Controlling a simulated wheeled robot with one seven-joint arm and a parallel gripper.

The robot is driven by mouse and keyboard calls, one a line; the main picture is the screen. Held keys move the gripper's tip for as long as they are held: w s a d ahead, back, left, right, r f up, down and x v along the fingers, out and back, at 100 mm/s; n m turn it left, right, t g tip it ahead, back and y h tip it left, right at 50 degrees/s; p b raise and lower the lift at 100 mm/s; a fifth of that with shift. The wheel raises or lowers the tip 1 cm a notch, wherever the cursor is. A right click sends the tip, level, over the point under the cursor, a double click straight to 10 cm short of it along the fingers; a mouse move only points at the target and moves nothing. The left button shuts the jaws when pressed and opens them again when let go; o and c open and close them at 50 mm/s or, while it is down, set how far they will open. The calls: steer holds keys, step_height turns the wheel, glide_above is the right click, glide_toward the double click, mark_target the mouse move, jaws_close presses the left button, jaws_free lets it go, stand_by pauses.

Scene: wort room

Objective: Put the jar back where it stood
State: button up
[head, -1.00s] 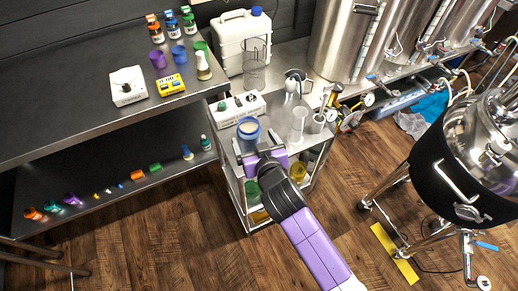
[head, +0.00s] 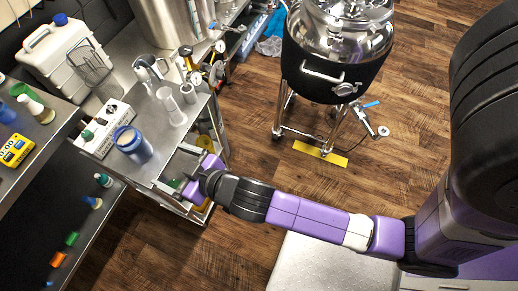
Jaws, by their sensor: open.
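A blue jar (head: 132,145) with pale contents stands upright on the top of the steel cart (head: 150,108), near its left edge and beside a white device with knobs (head: 104,130). My gripper (head: 197,178), with purple jaws, is at the cart's near right edge, to the right of and below the jar in the picture. A clear gap shows between the jar and the jaws. The jaws are open and I see nothing between them. My wrist partly hides the cart's near edge and lower shelf.
White cylinders (head: 171,106) and a grey pitcher (head: 146,70) stand on the cart behind the jar. A white jug (head: 62,52) and a wire-like clear vessel (head: 92,70) are at the back left.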

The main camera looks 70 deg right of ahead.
steer(key=s+r+y, duration=0.1)
steer(key=s, duration=1.4)
steer(key=s+d+r+n+t, duration=0.1)
steer(key=s+d+r, duration=0.1)
steer(key=s+r, duration=0.6)
steer(key=v, duration=0.3)
steer(key=shift+s+d, duration=0.15)
steer(key=shift+s, duration=0.05)
